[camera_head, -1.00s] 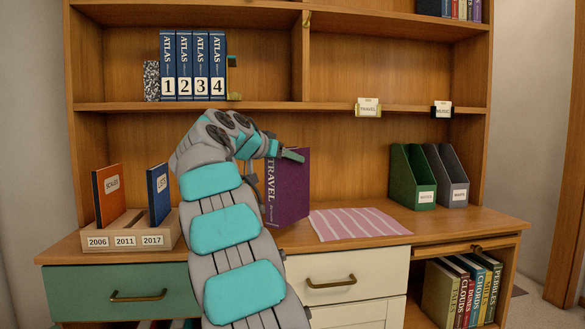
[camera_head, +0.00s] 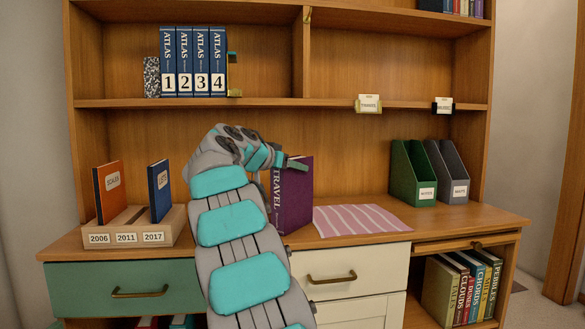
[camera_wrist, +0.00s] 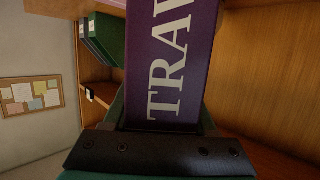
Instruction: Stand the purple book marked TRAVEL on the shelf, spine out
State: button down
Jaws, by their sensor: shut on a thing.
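The purple book marked TRAVEL (camera_head: 295,197) is upright just above or at the desk top, its lettered spine facing left and toward me. I cannot tell whether its bottom edge touches the desk. My gripper (camera_head: 288,163) is shut on the upper part of the book. In the wrist view the book's spine (camera_wrist: 172,65) fills the middle, with part of the lettering visible beyond the jaw. The shelf (camera_head: 300,102) runs above the desk. A TRAVEL label (camera_head: 368,104) is clipped to its front edge at the right, with open space behind it.
Atlas volumes (camera_head: 194,62) stand at the shelf's left. A second label clip (camera_head: 442,106) is further right. A vertical divider (camera_head: 301,58) splits the shelf. Green (camera_head: 412,172) and grey (camera_head: 446,173) file holders, a striped pink mat (camera_head: 362,219) and a wooden book block (camera_head: 160,232) are on the desk.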

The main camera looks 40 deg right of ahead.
jog(key=shift+f+b, duration=0.15)
jog(key=shift+b, duration=0.2)
jog(key=shift+c, duration=1)
grip_release()
jog(key=v, duration=1.2)
jog(key=shift+r, duration=0.2)
jog(key=shift+s, duration=0.1)
